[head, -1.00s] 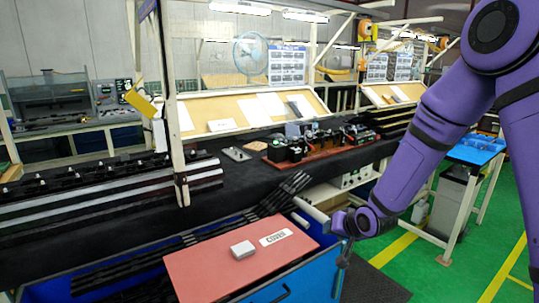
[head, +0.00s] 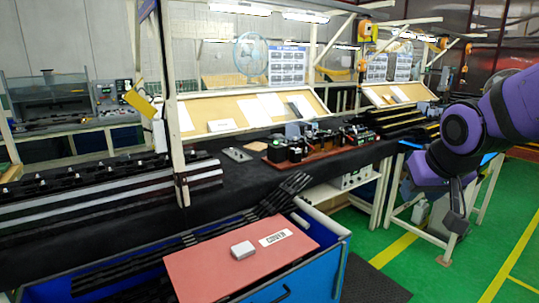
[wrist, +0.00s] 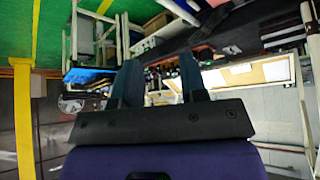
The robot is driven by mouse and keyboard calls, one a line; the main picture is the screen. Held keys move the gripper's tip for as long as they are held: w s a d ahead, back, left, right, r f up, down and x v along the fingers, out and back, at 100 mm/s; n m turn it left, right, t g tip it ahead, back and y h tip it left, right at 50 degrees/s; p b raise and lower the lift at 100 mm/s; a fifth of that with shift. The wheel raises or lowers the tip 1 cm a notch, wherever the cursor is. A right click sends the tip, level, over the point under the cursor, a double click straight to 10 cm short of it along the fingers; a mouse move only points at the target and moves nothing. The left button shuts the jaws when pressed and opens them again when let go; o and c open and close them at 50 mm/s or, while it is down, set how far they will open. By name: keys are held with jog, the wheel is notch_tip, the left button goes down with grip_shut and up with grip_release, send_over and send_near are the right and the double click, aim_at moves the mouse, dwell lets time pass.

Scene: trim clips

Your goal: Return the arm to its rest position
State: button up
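My purple arm extends from the right edge of the head view. My gripper (head: 457,222) hangs at its end, over the green floor and in front of the blue-topped side stand, well right of the workbench. In the wrist view my gripper (wrist: 160,72) shows two dark fingers apart with nothing between them. The wrist picture appears upside down, with the floor at the top.
A red board (head: 215,272) with a white box (head: 242,250) and a COVER label (head: 275,237) lies on a blue bin (head: 325,270). The dark workbench (head: 235,185) holds trim strips and fixtures. Green floor (head: 480,275) is free at the right.

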jog(key=s+d+r, duration=0.1)
jog(key=s+r, duration=0.1)
jog(key=s, duration=0.6)
jog(key=s+r+g, duration=0.1)
jog(key=s+r, duration=0.1)
jog(key=s, duration=0.6)
jog(key=shift+d+r, duration=0.3)
jog(key=shift+d, duration=0.05)
jog(key=shift+a, duration=0.15)
